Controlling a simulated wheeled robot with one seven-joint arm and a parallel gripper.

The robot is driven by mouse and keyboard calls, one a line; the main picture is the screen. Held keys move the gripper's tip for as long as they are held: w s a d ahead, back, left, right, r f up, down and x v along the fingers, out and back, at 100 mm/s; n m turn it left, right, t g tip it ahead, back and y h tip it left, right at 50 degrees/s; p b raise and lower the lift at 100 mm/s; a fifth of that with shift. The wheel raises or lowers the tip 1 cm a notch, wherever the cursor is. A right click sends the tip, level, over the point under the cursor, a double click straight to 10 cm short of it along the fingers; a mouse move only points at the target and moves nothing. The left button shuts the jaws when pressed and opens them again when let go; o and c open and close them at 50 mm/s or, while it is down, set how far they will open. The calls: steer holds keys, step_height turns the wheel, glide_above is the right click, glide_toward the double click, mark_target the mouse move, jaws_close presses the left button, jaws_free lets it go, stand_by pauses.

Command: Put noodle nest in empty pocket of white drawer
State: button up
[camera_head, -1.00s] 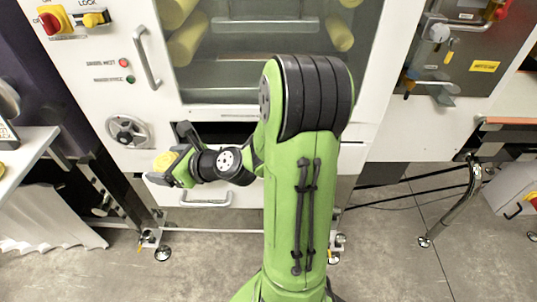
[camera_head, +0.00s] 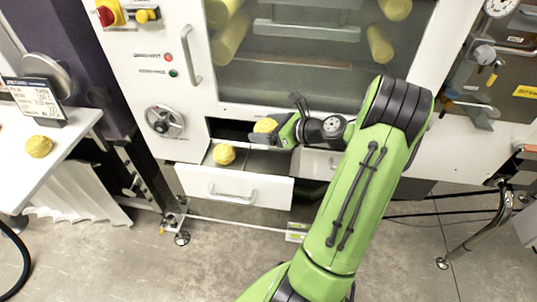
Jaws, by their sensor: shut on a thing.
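My gripper (camera_head: 279,130) is shut on a yellow noodle nest (camera_head: 265,125) and holds it at the dark opening above the back of the drawer. The white drawer (camera_head: 236,198) is pulled out below the machine's window. A second yellow noodle nest (camera_head: 224,154) lies in the drawer's left part. The right part of the drawer, below my gripper, looks bare, though my gripper and arm hide some of it.
A third nest (camera_head: 39,146) lies on a white table (camera_head: 55,165) at the left, near a small sign (camera_head: 38,100). A handwheel (camera_head: 164,122) juts from the machine front left of the drawer. Grey floor lies open in front.

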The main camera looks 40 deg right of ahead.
steer(key=b, duration=0.3)
glide_above(268, 163)
steer(key=f, duration=0.7)
steer(key=shift+a+f, duration=0.35)
steer(key=shift+a, duration=0.05)
steer(key=f+b, duration=0.2)
steer(key=f, duration=0.1)
steer(key=shift+d+f, duration=0.25)
steer(key=shift+d, duration=0.15)
steer(key=shift+r, duration=0.15)
steer(key=shift+s+f, duration=0.1)
steer(key=shift+f, duration=0.4)
